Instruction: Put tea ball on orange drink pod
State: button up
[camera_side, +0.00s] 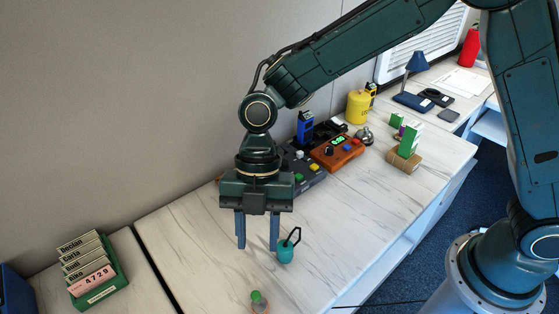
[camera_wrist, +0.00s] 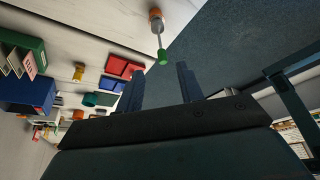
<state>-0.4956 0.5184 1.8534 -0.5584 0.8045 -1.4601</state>
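My gripper (camera_side: 257,247) points down over the pale table, its two fingers apart with nothing between them. In the wrist view, my gripper (camera_wrist: 160,72) also shows spread fingers. A small teal round body with a dark looped handle (camera_side: 286,254) stands close to the right finger; it may be the tea ball, but I cannot be sure. A small orange-peach piece with a green knob (camera_side: 258,302) is at the bottom edge. In the wrist view, an orange piece (camera_wrist: 155,13) has a thin stem ending in a green knob. I cannot tell for certain which is the orange drink pod.
A green card box (camera_side: 103,293) is at left. A dark console (camera_side: 305,178) and an orange device (camera_side: 337,153) stand behind my gripper. A metal item (camera_side: 364,134), yellow canister (camera_side: 357,106) and green box (camera_side: 410,139) are farther right. The table's right middle is clear.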

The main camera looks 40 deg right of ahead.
dwell(0.3)
jog(key=s+d+r+m+t, duration=0.2)
jog(key=d+r+m+t, duration=0.3)
jog(key=d+r+m, duration=0.9)
jog(key=s+d+r+m+t+h, duration=0.2)
jog(key=s+d+m+t+h, duration=0.1)
jog(key=s+d+m, duration=0.9)
jog(key=shift+d+r+m+t, duration=0.15)
jog(key=shift+d+m+t, duration=0.3)
jog(key=shift+d, duration=1.15)
jog(key=shift+w, duration=0.1)
